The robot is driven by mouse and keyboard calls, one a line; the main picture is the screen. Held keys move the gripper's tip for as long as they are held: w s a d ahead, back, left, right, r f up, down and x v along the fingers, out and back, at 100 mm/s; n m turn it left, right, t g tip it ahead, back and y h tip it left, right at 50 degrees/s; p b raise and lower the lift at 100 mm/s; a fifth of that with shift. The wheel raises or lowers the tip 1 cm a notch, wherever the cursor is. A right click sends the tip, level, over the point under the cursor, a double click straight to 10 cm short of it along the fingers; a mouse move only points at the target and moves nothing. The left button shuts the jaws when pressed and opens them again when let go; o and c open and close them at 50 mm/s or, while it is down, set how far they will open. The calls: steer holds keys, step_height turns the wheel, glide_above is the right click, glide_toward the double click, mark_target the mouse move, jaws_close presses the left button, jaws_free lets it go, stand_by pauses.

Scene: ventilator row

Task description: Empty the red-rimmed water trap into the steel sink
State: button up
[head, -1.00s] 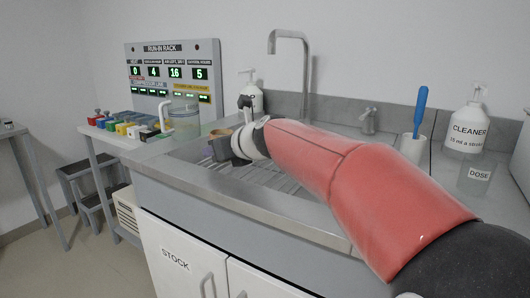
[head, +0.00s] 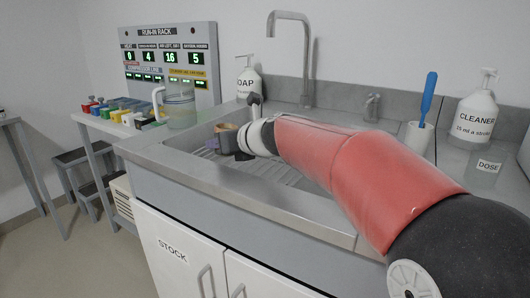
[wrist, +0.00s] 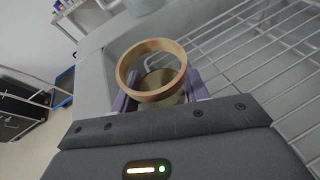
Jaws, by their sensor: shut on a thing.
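A small cup-like water trap with an orange-brown rim (wrist: 150,97) is between the purple fingers of my gripper (wrist: 160,92) in the wrist view. Its open mouth shows; I cannot tell whether water is inside. In the head view the trap (head: 226,130) and my gripper (head: 228,146) are over the left part of the steel sink (head: 270,203), partly hidden by my wrist. The trap looks roughly upright there. My gripper is shut on it.
A wire rack (wrist: 270,50) lies in the sink. The tap (head: 307,60) and a soap bottle (head: 247,85) stand behind. A clear jug (head: 181,108) stands left of the sink, before the run-in rack (head: 170,60). A cleaner bottle (head: 474,120) and blue-handled brush (head: 429,95) are at right.

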steer(key=shift+w+d+f, duration=0.1)
steer(key=shift+d+f, duration=0.05)
steer(key=shift+d, duration=0.05)
steer(key=shift+w+d+r+m+y, duration=0.35)
steer(key=shift+d+m+y, duration=0.2)
steer(key=shift+m, duration=0.35)
steer(key=shift+w+d+f+m+y, duration=0.25)
steer(key=shift+d+f+m+y, duration=0.2)
steer(key=shift+m, duration=0.25)
steer(key=shift+w+d+r+m+g+y, duration=0.3)
steer(key=shift+d+r+m+y, duration=0.1)
steer(key=shift+d+m, duration=0.1)
steer(key=shift+r, duration=0.1)
steer(key=shift+r+m+y, duration=0.3)
steer(key=shift+m+y, duration=0.05)
steer(key=shift+m, duration=0.35)
steer(key=shift+r+m+y, duration=0.3)
steer(key=shift+m+y, duration=0.05)
steer(key=shift+m, duration=0.35)
steer(key=shift+d+r+m+t+y+b, duration=0.1)
steer(key=shift+r+m+t+y+b, duration=0.1)
steer(key=shift+r+m+y+b, duration=0.35)
steer(key=shift+r+m+t+y+b, duration=0.2)
steer(key=shift+m+b, duration=0.1)
steer(key=shift+m, duration=0.55)
stand_by(0.7)
steer(key=shift+w+d+f+m+b, duration=0.45)
steer(key=shift+d+m+b, duration=0.15)
steer(key=shift+m+b, duration=0.35)
stand_by(0.7)
